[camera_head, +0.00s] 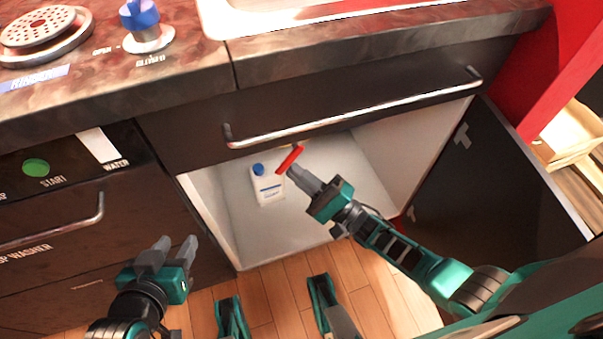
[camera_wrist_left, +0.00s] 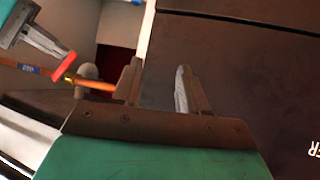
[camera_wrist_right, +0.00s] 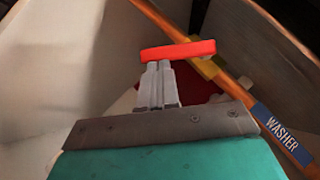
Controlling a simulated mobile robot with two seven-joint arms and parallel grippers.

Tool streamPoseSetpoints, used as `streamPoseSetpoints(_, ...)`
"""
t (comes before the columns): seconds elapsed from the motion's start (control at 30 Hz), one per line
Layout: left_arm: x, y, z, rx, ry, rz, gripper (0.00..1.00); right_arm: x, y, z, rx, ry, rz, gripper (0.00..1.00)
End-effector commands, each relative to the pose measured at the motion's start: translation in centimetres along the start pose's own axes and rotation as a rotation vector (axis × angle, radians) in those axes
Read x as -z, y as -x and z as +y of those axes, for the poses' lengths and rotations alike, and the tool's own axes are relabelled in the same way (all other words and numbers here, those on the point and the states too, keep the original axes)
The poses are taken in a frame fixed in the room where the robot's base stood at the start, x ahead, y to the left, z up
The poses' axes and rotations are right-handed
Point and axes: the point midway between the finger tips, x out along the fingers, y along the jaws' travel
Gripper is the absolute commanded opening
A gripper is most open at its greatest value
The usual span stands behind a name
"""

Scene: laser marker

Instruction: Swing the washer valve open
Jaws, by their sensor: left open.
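The washer valve has a red lever handle (camera_head: 289,159) inside the open cabinet under the drawer. In the right wrist view the handle (camera_wrist_right: 178,50) lies slantwise to an orange pipe with a blue WASHER label (camera_wrist_right: 284,134); a brass valve body (camera_wrist_right: 205,67) is on that pipe. My right gripper (camera_head: 292,170) has its fingers together, their tips at the side of the red handle; whether they touch it I cannot tell. The handle also shows in the left wrist view (camera_wrist_left: 64,66). My left gripper (camera_head: 177,242) is open and empty in front of the dishwasher, left of the cabinet opening.
A white bottle with a blue cap (camera_head: 267,184) stands in the cabinet, left of the handle. The drawer handle (camera_head: 350,115) runs above the opening. The dark cabinet door (camera_head: 480,190) is open at right. Wooden floor (camera_head: 285,290) lies in front.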

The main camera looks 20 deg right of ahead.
Motion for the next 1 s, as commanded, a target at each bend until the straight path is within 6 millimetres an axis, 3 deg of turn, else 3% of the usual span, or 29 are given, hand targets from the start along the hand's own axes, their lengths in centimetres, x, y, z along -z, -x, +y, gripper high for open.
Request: streamPoseSetpoints(1.0, 0.5, 0.3, -0.3, 0.009, -0.002, 0.004, 0.43, -3.3, -3.3, 0.9, -0.001, -0.001, -0.003, 0.0)
